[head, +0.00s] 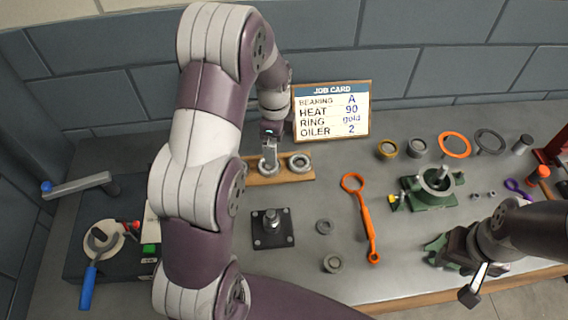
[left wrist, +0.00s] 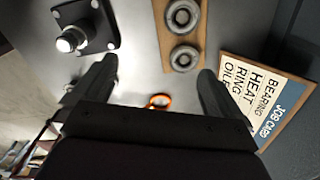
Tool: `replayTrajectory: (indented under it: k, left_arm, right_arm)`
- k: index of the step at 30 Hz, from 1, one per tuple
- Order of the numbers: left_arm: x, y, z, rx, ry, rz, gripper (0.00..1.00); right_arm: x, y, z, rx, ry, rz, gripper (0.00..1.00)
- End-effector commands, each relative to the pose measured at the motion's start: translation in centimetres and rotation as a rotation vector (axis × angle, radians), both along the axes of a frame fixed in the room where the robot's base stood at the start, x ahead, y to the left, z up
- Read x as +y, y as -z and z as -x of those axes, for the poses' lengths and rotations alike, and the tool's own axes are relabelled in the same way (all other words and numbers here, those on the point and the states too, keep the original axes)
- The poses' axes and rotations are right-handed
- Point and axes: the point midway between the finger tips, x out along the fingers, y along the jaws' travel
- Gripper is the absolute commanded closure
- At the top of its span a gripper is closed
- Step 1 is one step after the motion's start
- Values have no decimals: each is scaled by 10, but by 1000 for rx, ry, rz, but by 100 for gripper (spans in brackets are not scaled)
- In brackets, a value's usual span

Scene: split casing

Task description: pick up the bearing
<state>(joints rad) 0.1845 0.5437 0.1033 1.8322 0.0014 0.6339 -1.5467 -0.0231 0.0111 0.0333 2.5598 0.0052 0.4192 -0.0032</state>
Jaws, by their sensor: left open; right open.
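Two grey ring-shaped bearings sit on a wooden board (head: 248,179): a left bearing (head: 267,166) and a right bearing (head: 299,162). In the left wrist view the two bearings (left wrist: 182,15) (left wrist: 184,58) lie on the same board (left wrist: 166,40), beyond my fingers. My left gripper (head: 269,152) is just over the left bearing in the head view and partly covers it. In the left wrist view my left gripper (left wrist: 157,72) has its fingers wide apart with nothing between them. My right gripper (head: 474,289) is low at the right, near the bench's front edge, with no object visible in it.
A job card (head: 332,112) behind the board reads bearing A, heat 90, ring gold, oiler 2. A black plate with a post (head: 272,228) stands in front of the board.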

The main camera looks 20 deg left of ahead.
Motion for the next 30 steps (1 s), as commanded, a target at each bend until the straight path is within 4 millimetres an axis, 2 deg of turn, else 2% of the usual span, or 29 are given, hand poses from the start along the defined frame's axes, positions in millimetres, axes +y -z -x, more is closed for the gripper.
replayTrajectory:
  k: [3,7,15,19,24,27,30]
  left_arm:
    - [27,21,-26,23,300,-1,0]
    - [40,38,-37,34,472,2,0]
    - [41,94,-37,33,500,2,0]
    - [41,109,-37,32,499,1,0]
    - [41,136,-35,34,498,2,0]
    - [41,154,-36,32,498,1,0]
    - [41,160,-37,29,498,0,0]
  right_arm:
    - [0,-3,0,0,0,0,57]
    - [0,-7,0,0,0,0,57]
    - [0,-25,0,0,0,0,57]
    - [0,-30,0,0,0,0,57]
    - [0,-52,0,0,0,0,57]
    - [0,-53,0,0,0,0,57]
    - [0,-53,0,0,0,0,57]
